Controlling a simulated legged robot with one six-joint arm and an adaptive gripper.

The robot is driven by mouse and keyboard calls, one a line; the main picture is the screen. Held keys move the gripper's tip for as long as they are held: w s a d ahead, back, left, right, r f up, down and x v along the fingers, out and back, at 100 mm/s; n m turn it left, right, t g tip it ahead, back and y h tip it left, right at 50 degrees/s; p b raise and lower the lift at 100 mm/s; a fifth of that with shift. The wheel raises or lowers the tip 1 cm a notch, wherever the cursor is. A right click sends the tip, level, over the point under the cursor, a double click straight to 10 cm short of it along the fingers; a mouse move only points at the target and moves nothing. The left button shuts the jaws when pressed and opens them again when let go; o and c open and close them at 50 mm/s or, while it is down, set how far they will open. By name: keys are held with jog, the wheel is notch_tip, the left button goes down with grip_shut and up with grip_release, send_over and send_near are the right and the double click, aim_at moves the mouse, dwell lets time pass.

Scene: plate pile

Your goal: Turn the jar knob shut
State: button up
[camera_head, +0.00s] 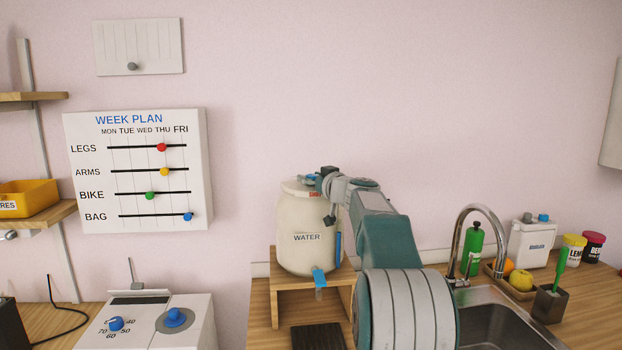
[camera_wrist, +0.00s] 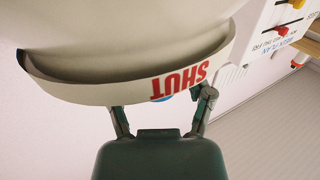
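The cream jar (camera_head: 304,255) labelled WATER stands upright on a small wooden stand. A blue part (camera_head: 312,177), likely the knob, shows on top of the jar, partly covered by my gripper (camera_head: 329,190), which is at the jar's upper right. A blue tap (camera_head: 319,276) is low on the jar's front. In the wrist view, a pale curved rim (camera_wrist: 75,92) carries the red word SHUT, upside down, with a bit of blue beside it. My gripper (camera_wrist: 162,108) has its fingers spread wide at this rim, with nothing seen held between them. The left fingertip is hidden.
The wooden stand (camera_head: 345,297) rests on the counter. To the right are a sink (camera_head: 500,322) with a curved faucet (camera_head: 474,210), a green bottle (camera_head: 474,245) and a white container (camera_head: 531,243). A white appliance (camera_head: 190,325) with blue knobs is at lower left.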

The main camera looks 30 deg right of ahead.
jog(key=shift+d, duration=0.15)
grip_shut()
jog(key=shift+h, duration=0.4)
jog(key=shift+r+m+h, duration=0.1)
jog(key=shift+m+h, duration=0.7)
jog(key=shift+h, duration=0.1)
jog(key=shift+r+m+g+h, duration=0.15)
jog(key=shift+m+g+h, duration=0.15)
jog(key=shift+m+h, duration=1.1)
jog(key=shift+f+g+h, duration=0.2)
jog(key=shift+g+h, duration=0.1)
jog(key=shift+h, duration=0.4)
jog(key=o, duration=0.6)
grip_release()
